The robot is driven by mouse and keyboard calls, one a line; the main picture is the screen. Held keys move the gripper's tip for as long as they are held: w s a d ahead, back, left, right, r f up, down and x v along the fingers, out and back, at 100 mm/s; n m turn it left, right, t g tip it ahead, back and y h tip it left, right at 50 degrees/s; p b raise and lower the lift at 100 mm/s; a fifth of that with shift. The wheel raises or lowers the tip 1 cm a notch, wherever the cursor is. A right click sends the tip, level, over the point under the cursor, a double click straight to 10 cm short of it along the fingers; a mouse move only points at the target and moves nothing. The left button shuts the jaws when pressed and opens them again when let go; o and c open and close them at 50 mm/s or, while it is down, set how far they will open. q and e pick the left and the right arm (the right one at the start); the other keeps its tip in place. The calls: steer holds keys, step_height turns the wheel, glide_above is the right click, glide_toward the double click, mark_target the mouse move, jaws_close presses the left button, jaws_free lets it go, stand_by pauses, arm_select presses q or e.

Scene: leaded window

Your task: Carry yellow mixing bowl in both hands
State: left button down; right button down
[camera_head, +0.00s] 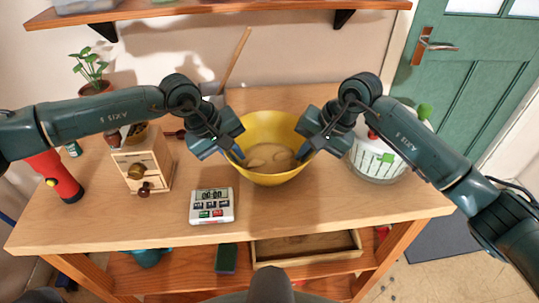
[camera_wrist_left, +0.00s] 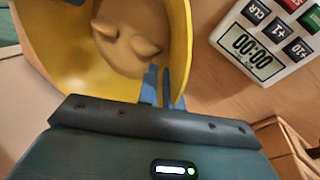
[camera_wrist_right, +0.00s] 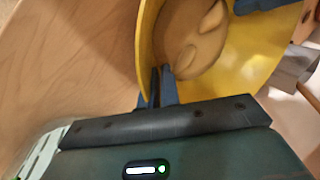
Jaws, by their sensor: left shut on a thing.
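The yellow mixing bowl (camera_head: 270,125) is at the middle of the wooden workbench, upright, with a pale tan lumpy mass (camera_head: 268,157) inside. It also shows in the left wrist view (camera_wrist_left: 70,65) and the right wrist view (camera_wrist_right: 250,55). My left gripper (camera_head: 236,154) is shut on the left side of its rim. My right gripper (camera_head: 304,153) is at the right side of the rim, its fingers close together around the wall. I cannot tell whether the bowl's base touches the bench.
A white timer (camera_head: 212,206) lies just front-left of the bowl. A wooden grinder (camera_head: 142,160) and a red flashlight (camera_head: 56,175) stand at the left. A salad spinner (camera_head: 378,160) is close on the right. The bench's front right is clear.

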arm_select(q)
steer(key=shift+w+a+r, duration=0.1)
steer(key=shift+a, duration=0.05)
arm_select(e)
steer(key=shift+r, duration=0.2)
